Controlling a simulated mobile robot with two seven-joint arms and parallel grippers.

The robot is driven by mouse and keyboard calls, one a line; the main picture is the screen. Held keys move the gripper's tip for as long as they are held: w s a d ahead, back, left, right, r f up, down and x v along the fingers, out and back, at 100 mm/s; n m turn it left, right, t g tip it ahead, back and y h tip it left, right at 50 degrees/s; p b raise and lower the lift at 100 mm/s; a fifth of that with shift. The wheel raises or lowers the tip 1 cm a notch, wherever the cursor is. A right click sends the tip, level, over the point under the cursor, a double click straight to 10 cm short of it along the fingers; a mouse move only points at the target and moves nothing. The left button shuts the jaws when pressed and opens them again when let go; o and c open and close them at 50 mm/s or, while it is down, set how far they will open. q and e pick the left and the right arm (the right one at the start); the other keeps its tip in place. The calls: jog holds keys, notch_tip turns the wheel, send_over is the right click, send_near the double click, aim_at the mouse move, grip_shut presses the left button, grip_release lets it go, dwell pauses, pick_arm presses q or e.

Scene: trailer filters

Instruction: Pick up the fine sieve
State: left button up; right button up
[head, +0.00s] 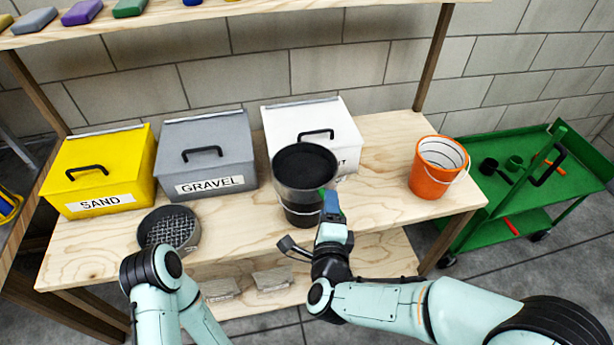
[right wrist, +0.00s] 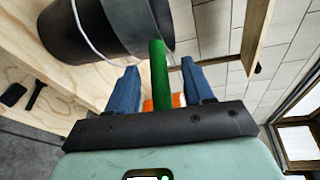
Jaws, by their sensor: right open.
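The fine sieve (head: 305,165), a round pan with a dark mesh, sits on top of a black bucket (head: 300,212) on the wooden bench. Its green handle (right wrist: 159,75) shows between the blue fingers in the right wrist view. My right gripper (head: 331,204) is open around this handle, at the bucket's front right side. The right wrist view shows a gap between the handle and each finger. The fingers partly hide the handle in the head view. My left arm comes in at the lower left; its gripper does not show.
A coarse sieve (head: 172,228) lies at the bench's left front. Yellow SAND (head: 98,172), grey GRAVEL (head: 207,152) and white (head: 318,128) lidded boxes stand behind. An orange bucket (head: 435,170) stands to the right, beside a green cart (head: 540,195). Bare bench lies between the buckets.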

aim_at(313, 183)
jog(key=w, duration=0.3)
jog(key=shift+w+f, duration=0.15)
jog(key=shift+f, duration=0.2)
grip_shut()
jog(key=shift+r, duration=0.1)
jog(key=shift+r, duration=0.1)
